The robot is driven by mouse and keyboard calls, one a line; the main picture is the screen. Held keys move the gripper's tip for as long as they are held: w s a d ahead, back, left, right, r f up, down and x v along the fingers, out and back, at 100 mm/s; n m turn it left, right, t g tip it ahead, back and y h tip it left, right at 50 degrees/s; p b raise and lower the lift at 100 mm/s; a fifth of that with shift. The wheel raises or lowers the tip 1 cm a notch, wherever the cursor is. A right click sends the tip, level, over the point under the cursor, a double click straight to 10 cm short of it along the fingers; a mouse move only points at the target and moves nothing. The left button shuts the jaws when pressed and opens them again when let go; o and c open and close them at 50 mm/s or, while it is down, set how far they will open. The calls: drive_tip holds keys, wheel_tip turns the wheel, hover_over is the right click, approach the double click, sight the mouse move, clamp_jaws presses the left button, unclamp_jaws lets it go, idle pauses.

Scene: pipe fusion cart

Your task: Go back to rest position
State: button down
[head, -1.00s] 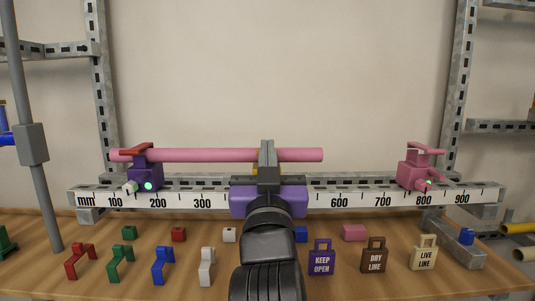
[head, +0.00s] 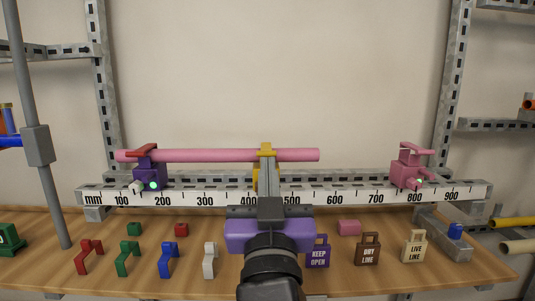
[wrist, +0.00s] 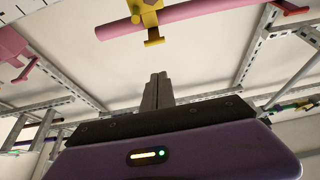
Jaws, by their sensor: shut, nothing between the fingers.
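My gripper (head: 268,182) is shut and empty, with its grey fingers pressed together, in front of the ruler rail near the 450 mark. It also shows in the wrist view (wrist: 158,92), pointing towards the pipe but apart from it. The pink pipe (head: 210,156) lies level above the rail. Its left end sits in a purple clamp (head: 150,176) with a red handle and a green light. A yellow support (head: 266,152) holds the pipe near its right part, partly hidden behind my gripper. A pink clamp (head: 410,172) stands empty near the 800 mark.
The wooden bench (head: 50,228) holds red, green, blue and white brackets, small coloured blocks and padlock-shaped tags such as the purple one (head: 318,254). A grey post (head: 37,145) stands at left. Open space lies above the pipe before the wall.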

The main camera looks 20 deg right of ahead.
drive_tip(key=s+a+f+n+t+y, duration=0.1)
drive_tip(key=s+a+n+t+y, duration=0.25)
drive_tip(key=a+n+y, duration=0.2)
drive_tip(key=s+f+n+g+y, duration=0.3)
drive_tip(key=s+f+n+y, duration=0.3)
drive_tip(key=f, duration=0.7)
drive_tip(key=s+d+f+m+g+h, duration=0.1)
drive_tip(key=s+d+f+m+g, duration=0.2)
drive_tip(key=s+f, duration=0.6)
drive_tip(key=s+d+f+m+g+h, duration=0.2)
drive_tip(key=s+d+f, duration=0.3)
drive_tip(key=s, duration=0.6)
drive_tip(key=s+d+f+m+g+h, duration=0.1)
drive_tip(key=s+d+f+m+g, duration=0.15)
drive_tip(key=s+f, duration=0.7)
wheel_tip(320, 180, up, 26)
drive_tip(key=p, duration=2.4)
drive_tip(key=shift+a+f+p, duration=0.15)
drive_tip(key=shift+f+p, duration=0.1)
drive_tip(key=shift+p, duration=0.1)
